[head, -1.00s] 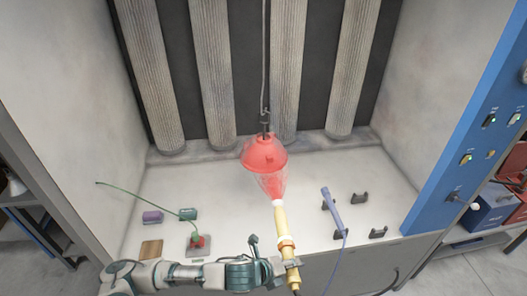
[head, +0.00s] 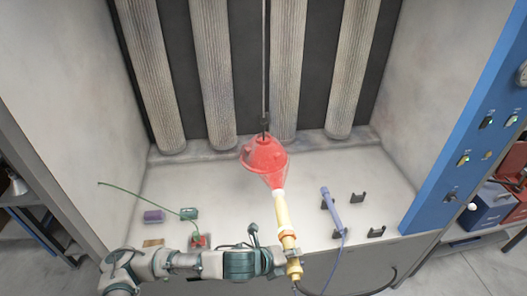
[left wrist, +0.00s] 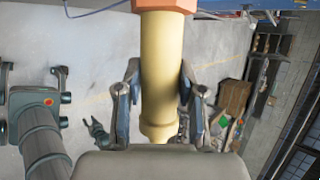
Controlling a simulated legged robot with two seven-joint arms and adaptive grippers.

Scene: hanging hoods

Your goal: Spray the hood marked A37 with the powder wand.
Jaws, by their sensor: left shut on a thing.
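A red hood (head: 264,150) hangs by a rod in the middle of the booth; I see no readable marking on it. My left gripper (head: 288,254) is shut around the yellow powder wand (head: 283,212), below its orange collar. The wand points up at the hood, its pale tip just below it. A translucent red spray cone (head: 274,180) widens from the tip to the hood's underside. In the left wrist view the wand (left wrist: 163,75) runs between the fingers (left wrist: 160,100). A small dark claw-like shape there (left wrist: 97,133) may be my right gripper; its state is unclear.
A blue-purple wand (head: 331,207) leans on a holder at right, beside empty dark brackets (head: 358,197). A blue switch panel (head: 470,130) borders the booth on the right. Ribbed columns (head: 209,70) stand behind.

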